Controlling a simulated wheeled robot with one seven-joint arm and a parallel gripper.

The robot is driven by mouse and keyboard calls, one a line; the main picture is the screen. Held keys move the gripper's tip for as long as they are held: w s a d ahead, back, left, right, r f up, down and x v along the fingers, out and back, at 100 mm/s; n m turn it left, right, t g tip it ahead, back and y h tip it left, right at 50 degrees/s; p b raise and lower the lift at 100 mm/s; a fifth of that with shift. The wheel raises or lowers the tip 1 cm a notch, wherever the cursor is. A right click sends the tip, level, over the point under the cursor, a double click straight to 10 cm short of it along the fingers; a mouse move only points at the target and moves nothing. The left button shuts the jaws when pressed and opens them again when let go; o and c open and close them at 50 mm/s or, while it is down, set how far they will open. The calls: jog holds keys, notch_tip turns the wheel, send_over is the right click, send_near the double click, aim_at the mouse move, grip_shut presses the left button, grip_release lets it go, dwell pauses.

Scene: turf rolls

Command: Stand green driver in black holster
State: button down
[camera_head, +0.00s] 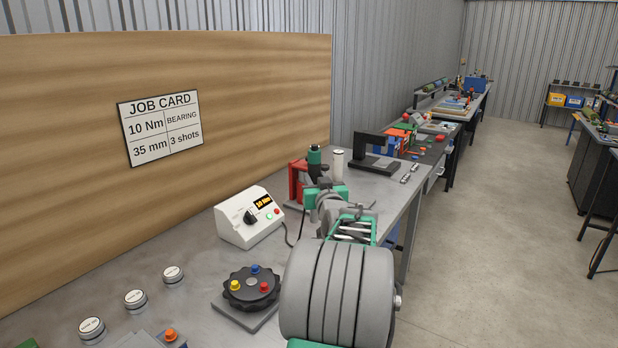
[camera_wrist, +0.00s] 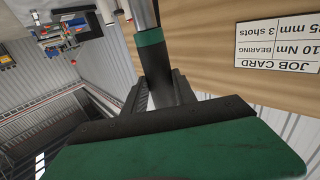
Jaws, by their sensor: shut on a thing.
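The green driver (camera_head: 314,157) has a green band and a dark body, and it stands about upright in my gripper (camera_head: 322,182). In the wrist view the driver (camera_wrist: 151,38) shows a grey shaft, a green collar and a black body. My gripper (camera_wrist: 160,92) is shut on the black part there. A black holster (camera_head: 372,141), a frame on a flat dark base, stands on the bench beyond my gripper to the right. The driver is apart from it. The driver's lower end is hidden behind my gripper in the head view.
A red stand (camera_head: 296,179) is just left of my gripper, and a pale cylinder (camera_head: 338,160) stands just right. A white controller (camera_head: 248,217) and a black dial with coloured knobs (camera_head: 250,287) are nearer. Small metal parts (camera_head: 408,173) lie right of the holster.

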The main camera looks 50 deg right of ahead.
jog(key=b, duration=0.2)
send_over(315, 213)
jog(key=shift+f, duration=3)
jog(key=f+b, duration=0.1)
jog(key=b, duration=0.1)
jog(key=f+b, duration=0.4)
jog(key=b, duration=0.1)
jog(key=shift+s+a+f, duration=0.25)
jog(key=shift+s, duration=0.1)
jog(key=c, duration=1.2)
grip_release()
jog(key=shift+c, duration=0.2)
jog(key=o, duration=0.3)
jog(key=shift+f, duration=0.15)
jog(key=b+v, duration=0.1)
jog(key=v, duration=0.7)
jog(key=shift+b, duration=0.4)
